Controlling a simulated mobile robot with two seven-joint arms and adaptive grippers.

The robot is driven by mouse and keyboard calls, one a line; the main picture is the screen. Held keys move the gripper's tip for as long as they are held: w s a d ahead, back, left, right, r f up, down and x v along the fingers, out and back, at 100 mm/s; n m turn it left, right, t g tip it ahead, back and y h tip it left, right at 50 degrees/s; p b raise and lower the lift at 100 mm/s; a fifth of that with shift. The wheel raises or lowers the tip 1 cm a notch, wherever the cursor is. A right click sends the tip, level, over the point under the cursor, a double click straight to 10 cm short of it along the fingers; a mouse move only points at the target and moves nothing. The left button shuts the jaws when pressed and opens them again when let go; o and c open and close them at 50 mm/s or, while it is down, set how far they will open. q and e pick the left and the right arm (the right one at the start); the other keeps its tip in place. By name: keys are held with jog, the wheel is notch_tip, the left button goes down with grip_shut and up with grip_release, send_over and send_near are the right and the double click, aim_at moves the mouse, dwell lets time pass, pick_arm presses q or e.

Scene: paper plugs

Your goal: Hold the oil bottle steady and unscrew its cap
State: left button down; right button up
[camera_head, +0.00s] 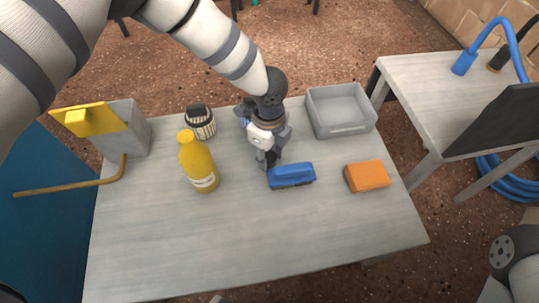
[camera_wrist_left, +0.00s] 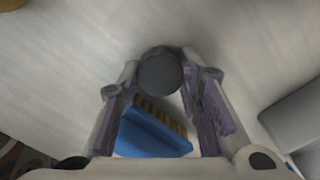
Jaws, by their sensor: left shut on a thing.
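A yellow bottle (camera_head: 201,164) with a pale label and a yellow top stands upright on the table; it looks like the oil bottle. Its top appears to be in place. My left gripper (camera_head: 268,157) is right of the bottle, apart from it, pointing down just behind a blue brush (camera_head: 291,175). In the left wrist view, my left gripper (camera_wrist_left: 160,85) is shut on a dark grey round thing (camera_wrist_left: 160,73); what it is I cannot tell. The blue brush (camera_wrist_left: 148,140) shows between the fingers. My right gripper is not in view.
A dark-lidded jar (camera_head: 201,124) stands behind the bottle. A grey bin (camera_head: 341,111) is at the back right, an orange block (camera_head: 367,176) at the right, and a grey box with a yellow lid (camera_head: 122,128) at the left. The table's front (camera_head: 270,235) is clear.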

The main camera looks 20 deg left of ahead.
pick_arm(q)
jog(key=shift+f, duration=0.1)
jog(key=c, duration=1.2)
grip_release()
jog(key=shift+f, duration=0.1)
jog(key=shift+o, duration=0.2)
